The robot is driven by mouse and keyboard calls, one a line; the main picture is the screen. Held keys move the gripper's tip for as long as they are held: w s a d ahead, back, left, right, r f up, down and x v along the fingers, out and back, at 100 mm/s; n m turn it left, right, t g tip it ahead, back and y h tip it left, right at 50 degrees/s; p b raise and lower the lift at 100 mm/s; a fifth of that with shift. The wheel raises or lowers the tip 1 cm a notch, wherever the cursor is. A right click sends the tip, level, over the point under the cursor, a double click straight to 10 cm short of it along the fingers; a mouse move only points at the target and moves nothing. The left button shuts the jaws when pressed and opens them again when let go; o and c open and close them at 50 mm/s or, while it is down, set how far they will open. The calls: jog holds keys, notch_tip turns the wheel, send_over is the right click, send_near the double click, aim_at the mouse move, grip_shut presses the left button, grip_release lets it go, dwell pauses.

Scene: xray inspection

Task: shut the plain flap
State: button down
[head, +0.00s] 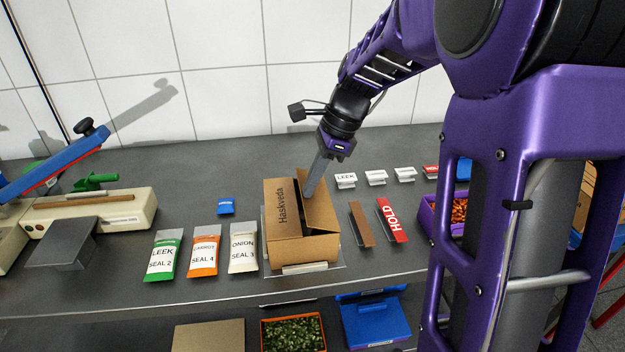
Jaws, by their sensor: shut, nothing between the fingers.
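A brown cardboard box (305,250) stands on a clear sheet near the middle of the steel counter. Its left flap (283,212), printed "Haskveda", lies over the left part of the top. The plain flap (321,212), on the right, is tilted up and has no print that I can see. My gripper (308,194) points down at the box top with its grey fingers shut and empty. The fingertips overlap the upper part of the plain flap in the picture; I cannot tell whether they touch it.
Leek, carrot and onion packets (243,249) lie left of the box. A brown strip (361,224) and a red HOLD sign (391,219) lie to its right. Small label holders (376,178) stand behind. A bag sealer (95,212) is at the left.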

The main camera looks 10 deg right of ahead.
jog(key=shift+a+h+p, duration=0.3)
jog(key=shift+h+p, duration=0.2)
jog(key=shift+p, duration=0.6)
jog(key=shift+a+h+p, duration=0.2)
jog(key=shift+h+p, duration=0.3)
jog(key=shift+s+a+f+h+p, duration=0.1)
jog(key=shift+a+f+h+p, duration=0.1)
jog(key=shift+f+h+p, duration=0.35)
jog(key=shift+a+f+h+p, duration=0.2)
jog(key=shift+h+p, duration=0.1)
jog(key=shift+h, duration=0.35)
jog(key=shift+d+f+h, duration=0.1)
jog(key=shift+f+h, duration=0.15)
jog(key=shift+h, duration=0.35)
